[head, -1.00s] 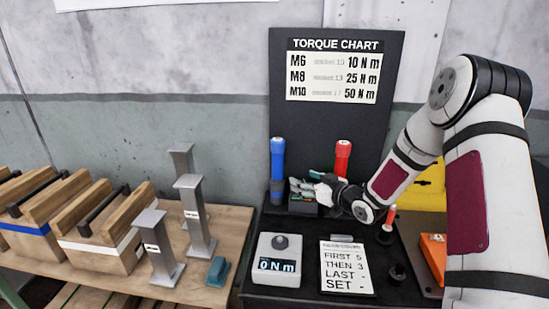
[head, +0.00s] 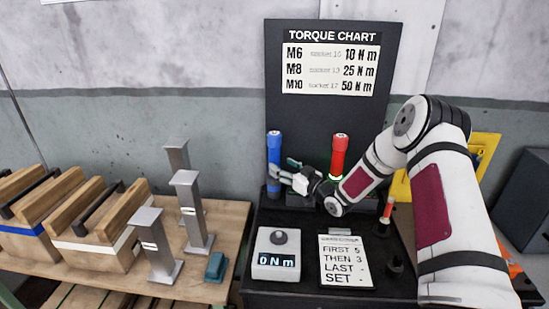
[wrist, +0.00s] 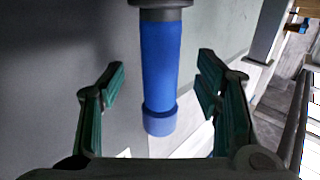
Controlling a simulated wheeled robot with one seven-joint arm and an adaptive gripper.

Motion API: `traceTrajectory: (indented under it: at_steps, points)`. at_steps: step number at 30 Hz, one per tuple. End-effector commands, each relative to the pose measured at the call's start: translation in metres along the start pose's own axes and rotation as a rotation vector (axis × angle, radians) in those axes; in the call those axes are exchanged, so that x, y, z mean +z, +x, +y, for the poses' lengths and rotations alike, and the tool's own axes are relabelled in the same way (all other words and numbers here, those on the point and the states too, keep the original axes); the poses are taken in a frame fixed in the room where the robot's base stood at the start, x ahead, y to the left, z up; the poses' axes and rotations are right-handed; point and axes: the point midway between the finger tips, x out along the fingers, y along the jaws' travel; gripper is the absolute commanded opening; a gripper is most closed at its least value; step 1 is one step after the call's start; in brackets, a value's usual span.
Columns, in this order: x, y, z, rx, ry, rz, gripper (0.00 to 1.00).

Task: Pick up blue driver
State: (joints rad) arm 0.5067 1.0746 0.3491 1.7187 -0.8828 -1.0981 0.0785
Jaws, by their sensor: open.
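The blue driver (head: 274,160) stands upright in a black holder at the back left of the black bench. In the wrist view the blue driver (wrist: 160,75) lies between the two green-padded fingers, with a gap on each side. My gripper (head: 280,170) is open beside the driver at its right, and its fingers reach toward the handle. In the wrist view my gripper (wrist: 157,85) holds nothing. The far finger is partly hidden in the head view.
A red driver (head: 339,155) stands upright to the right, close to my arm. The torque chart board (head: 332,110) rises behind. A gauge reading 0 N m (head: 277,254) and a note card (head: 345,262) lie in front. Grey stands (head: 192,212) are at left.

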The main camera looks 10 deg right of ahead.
Motion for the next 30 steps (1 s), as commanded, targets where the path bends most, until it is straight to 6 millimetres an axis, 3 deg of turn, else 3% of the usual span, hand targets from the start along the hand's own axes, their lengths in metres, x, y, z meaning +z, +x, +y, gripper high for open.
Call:
traceTrajectory:
  at_steps: [12,20,23,28,30]
  points:
    - [-0.006,0.049,0.0,0.0,0.001,0.001,0.58]
    - [-0.007,0.052,0.0,0.001,0.001,0.0,0.58]
    - [-0.007,0.052,0.0,0.0,0.0,0.0,0.4]
    - [-0.007,0.052,0.0,0.0,0.0,0.0,0.01]
    - [-0.01,0.052,0.001,0.0,-0.002,0.006,0.0]
